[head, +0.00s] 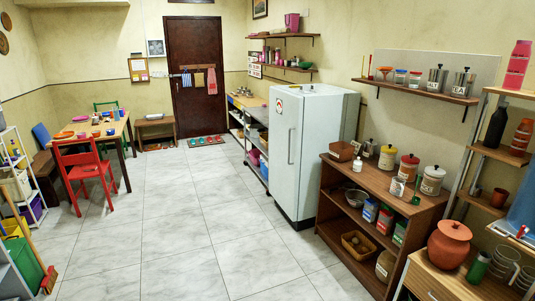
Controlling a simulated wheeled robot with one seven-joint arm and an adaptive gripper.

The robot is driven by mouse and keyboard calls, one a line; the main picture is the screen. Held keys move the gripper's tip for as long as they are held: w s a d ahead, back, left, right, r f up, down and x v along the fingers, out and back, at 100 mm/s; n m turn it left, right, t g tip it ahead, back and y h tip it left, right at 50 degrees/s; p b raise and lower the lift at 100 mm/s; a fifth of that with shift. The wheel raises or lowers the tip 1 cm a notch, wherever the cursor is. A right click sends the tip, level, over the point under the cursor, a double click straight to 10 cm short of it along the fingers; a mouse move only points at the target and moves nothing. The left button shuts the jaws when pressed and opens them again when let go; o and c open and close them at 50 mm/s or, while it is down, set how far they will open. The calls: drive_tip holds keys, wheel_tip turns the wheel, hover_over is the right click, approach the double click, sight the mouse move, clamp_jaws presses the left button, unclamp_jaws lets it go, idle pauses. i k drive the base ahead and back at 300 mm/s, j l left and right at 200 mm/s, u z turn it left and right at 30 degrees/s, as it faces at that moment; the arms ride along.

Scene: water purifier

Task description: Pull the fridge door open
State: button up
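The fridge (302,158) is pale white and stands upright against the right wall, right of the picture's middle. Its door (286,152) faces left, over the open floor, and looks closed. A small red and white sticker is near the door's top. My gripper is not in view, and no part of my arm shows.
The tiled floor (185,220) in front of the fridge is clear. A wooden shelf unit (352,250) with jars stands just right of the fridge. A low counter (250,113) stands beyond it. A table (90,130) and red chair (88,172) are at left.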

sight(286, 108)
drive_tip(key=i+j+u, duration=0.1)
drive_tip(key=i+u, duration=0.2)
drive_tip(key=i, duration=0.75)
drive_tip(key=i+l+u, duration=0.25)
drive_tip(key=i, duration=0.85)
drive_tip(key=i+l+z, duration=0.2)
drive_tip(key=i+z, duration=0.25)
drive_tip(key=i, duration=0.25)
drive_tip(key=i+j+z, duration=0.1)
drive_tip(key=i+z, duration=0.35)
drive_tip(key=i, duration=0.25)
drive_tip(key=i+j+z, duration=0.4)
drive_tip(key=i, duration=0.3)
drive_tip(key=i+l+z, duration=0.1)
drive_tip(key=i, duration=0.4)
